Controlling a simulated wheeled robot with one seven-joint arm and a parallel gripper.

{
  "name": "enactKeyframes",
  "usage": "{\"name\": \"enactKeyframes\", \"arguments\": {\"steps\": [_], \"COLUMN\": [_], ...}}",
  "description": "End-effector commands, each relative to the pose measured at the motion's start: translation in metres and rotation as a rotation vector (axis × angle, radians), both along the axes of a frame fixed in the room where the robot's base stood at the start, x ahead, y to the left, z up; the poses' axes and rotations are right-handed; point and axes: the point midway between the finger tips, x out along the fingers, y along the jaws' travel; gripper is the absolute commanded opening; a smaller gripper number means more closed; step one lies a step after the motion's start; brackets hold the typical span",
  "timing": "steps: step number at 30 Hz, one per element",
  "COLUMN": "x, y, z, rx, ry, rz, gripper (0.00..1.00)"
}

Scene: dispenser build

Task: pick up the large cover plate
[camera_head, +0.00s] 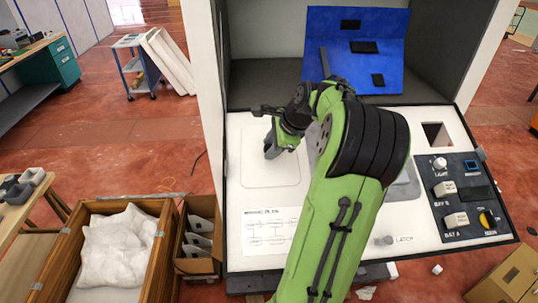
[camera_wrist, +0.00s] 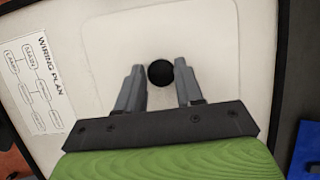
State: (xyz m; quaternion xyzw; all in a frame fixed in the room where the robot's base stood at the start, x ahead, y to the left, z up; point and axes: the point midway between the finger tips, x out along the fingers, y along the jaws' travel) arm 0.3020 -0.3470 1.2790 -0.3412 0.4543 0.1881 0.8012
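The large cover plate appears to be the white rounded-square panel (camera_head: 262,177) left of centre on the white worktop in the head view. It lies flat, and in the wrist view the plate (camera_wrist: 215,35) carries a round black knob (camera_wrist: 160,73) that shows between my fingers. My gripper (camera_wrist: 159,68) is open, with one grey finger on each side of the knob and visible gaps. In the head view my gripper (camera_head: 272,145) is over the plate, and my arm hides part of the worktop to its right. Finger height against the knob is unclear.
A wiring plan sheet (camera_head: 268,232) lies in front of the plate. A dark switch panel (camera_head: 462,195) and a square opening (camera_head: 437,134) are at the right. A blue board (camera_head: 350,50) leans at the back. A cardboard box (camera_head: 197,264) and a wooden crate (camera_head: 151,270) stand left.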

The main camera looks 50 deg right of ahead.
Motion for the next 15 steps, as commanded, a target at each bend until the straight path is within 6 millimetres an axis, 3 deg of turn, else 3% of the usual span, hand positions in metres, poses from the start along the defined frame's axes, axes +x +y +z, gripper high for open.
{"name": "enactKeyframes", "arguments": {"steps": [1, 7, 15], "x": [0.0, 0.0001, 0.0003], "y": [0.0001, 0.0001, -0.0003], "z": [0.0001, -0.0001, 0.0062], "rx": [0.0, 0.001, -0.002], "ry": [0.0, -0.001, -0.001], "rz": [0.0, 0.0, 0.0], "gripper": [0.28, 0.0, 0.0]}}
